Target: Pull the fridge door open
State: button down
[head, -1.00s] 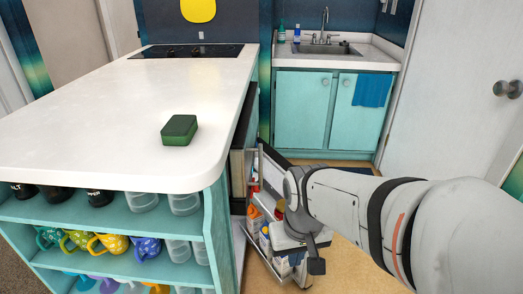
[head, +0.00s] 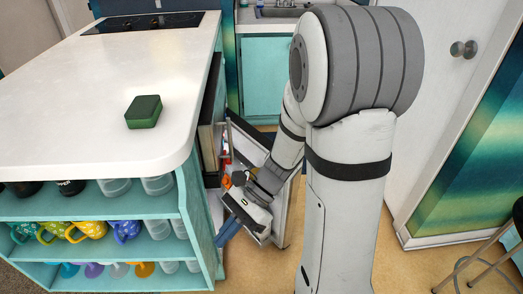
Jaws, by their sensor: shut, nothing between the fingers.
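The under-counter fridge door (head: 284,216) stands open at the right side of the counter unit, swung out over the floor. Its inner side, with shelves holding bottles and jars, faces left and is partly covered by my arm. My gripper (head: 229,232) points down and left, in front of the door's inner side, between the door and the counter unit. Its fingers are shut and empty. I cannot tell whether the gripper or wrist touches the door. The door's outer face and handle are hidden.
The white countertop (head: 90,110) carries a green box (head: 143,111) and a black cooktop (head: 140,23). Mugs and cups fill the open shelves (head: 100,213) below. A white door (head: 440,100) and a stool (head: 490,262) stand at right. The floor between is clear.

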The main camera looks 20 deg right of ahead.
jog(key=w+d+f+m+t+y+p, duration=0.1)
jog(key=w+d+m+t+y, duration=0.15)
jog(key=w+m+t, duration=0.55)
jog(key=w+d+f+m+t+y+p, duration=0.15)
jog(key=w+m+t+y, duration=0.3)
jog(key=m, duration=0.65)
jog(key=w+d+f+m+t+h+p, duration=0.1)
jog(key=d+f+m+t+h, duration=0.4)
jog(key=d+f+m+h, duration=0.35)
jog(key=w+d+f+m+t+h+p, duration=0.2)
jog(key=d+f+m+t+h, duration=0.25)
jog(key=d+m+h, duration=0.55)
jog(key=w+d+m+y+b, duration=0.1)
jog(key=w+d+y+b, duration=0.1)
jog(key=w, duration=0.8)
jog(key=shift+w+f+y, duration=0.3)
jog(key=shift+f+y, duration=0.05)
jog(key=shift+f, duration=0.1)
jog(key=shift+d+m, duration=0.1)
jog(key=shift+m, duration=0.15)
